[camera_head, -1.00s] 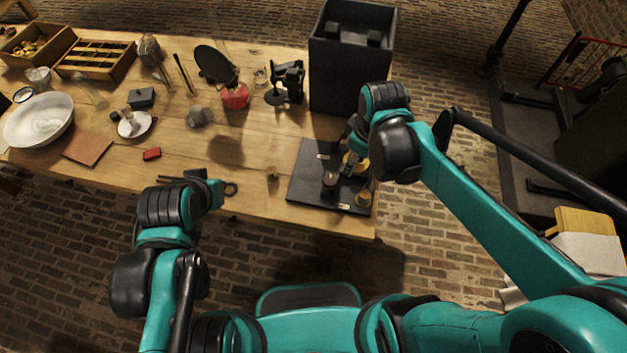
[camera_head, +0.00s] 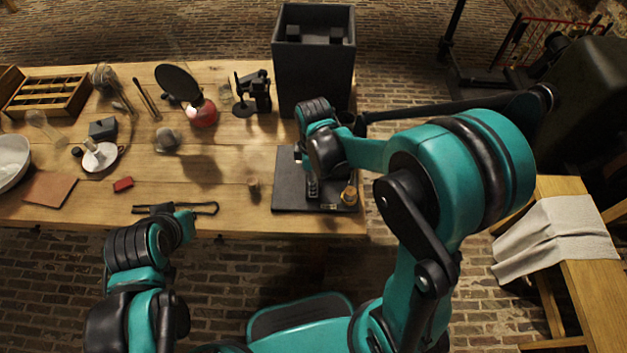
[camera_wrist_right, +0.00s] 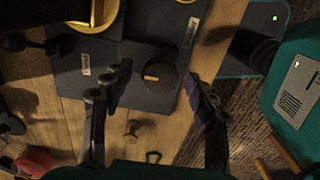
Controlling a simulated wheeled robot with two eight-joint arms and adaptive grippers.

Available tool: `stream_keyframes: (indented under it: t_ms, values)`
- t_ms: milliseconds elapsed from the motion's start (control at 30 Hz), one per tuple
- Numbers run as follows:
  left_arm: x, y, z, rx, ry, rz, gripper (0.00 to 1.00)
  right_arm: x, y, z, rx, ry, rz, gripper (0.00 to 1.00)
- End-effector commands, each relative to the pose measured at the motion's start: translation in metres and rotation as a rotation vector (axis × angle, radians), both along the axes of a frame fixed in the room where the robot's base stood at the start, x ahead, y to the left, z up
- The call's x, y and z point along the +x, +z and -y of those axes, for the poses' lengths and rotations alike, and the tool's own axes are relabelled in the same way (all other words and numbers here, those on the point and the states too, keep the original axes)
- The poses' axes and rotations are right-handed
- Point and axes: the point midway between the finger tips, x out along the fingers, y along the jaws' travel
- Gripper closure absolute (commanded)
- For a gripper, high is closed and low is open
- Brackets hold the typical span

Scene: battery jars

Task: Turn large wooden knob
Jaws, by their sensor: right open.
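A dark board (camera_head: 290,195) lies at the right front of the table; it also shows in the right wrist view (camera_wrist_right: 140,95). On it is a dark round knob (camera_wrist_right: 168,72) with a short tan pointer mark. My right gripper (camera_wrist_right: 158,82) is open, its two fingers on either side of the knob in that view; contact cannot be told. In the head view my right gripper (camera_head: 312,187) is over the board, and the hand hides part of it. A yellow-brown knob (camera_head: 349,195) stands at the board's right edge. My left gripper (camera_head: 185,222) is at the table's front edge, its fingers unclear.
A tall black box (camera_head: 313,80) stands behind the board. A small wooden spool (camera_head: 253,187) is left of it. A black-framed tool (camera_head: 205,208) lies near the front edge. A brass ring (camera_wrist_right: 97,14) is beside the knob. Bare wood lies left of the board.

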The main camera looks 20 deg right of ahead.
Motion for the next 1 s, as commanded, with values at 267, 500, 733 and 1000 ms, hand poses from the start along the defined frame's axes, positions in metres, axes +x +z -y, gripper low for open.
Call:
stream_keyframes:
  t_ms: [267,500,733,1000]
  values:
    - [0.0,-0.0002,0.0,0.0,0.0,0.0,1.0,0.0,-0.0018,0.0,0.0,-0.001,0.0,0.42]
    - [0.0001,-0.0003,0.0,0.0,0.0,0.0,1.0,0.0,-0.0017,0.0,0.0,-0.001,0.0,0.92]
    - [0.0,-0.0004,0.0,0.0,0.0,0.0,1.0,0.0,-0.0017,0.0,0.0,-0.013,0.0,0.92]
    - [0.0,-0.0002,0.0,0.0,0.0,0.0,1.0,0.0001,-0.0017,0.0,0.0,-0.119,0.0,0.92]
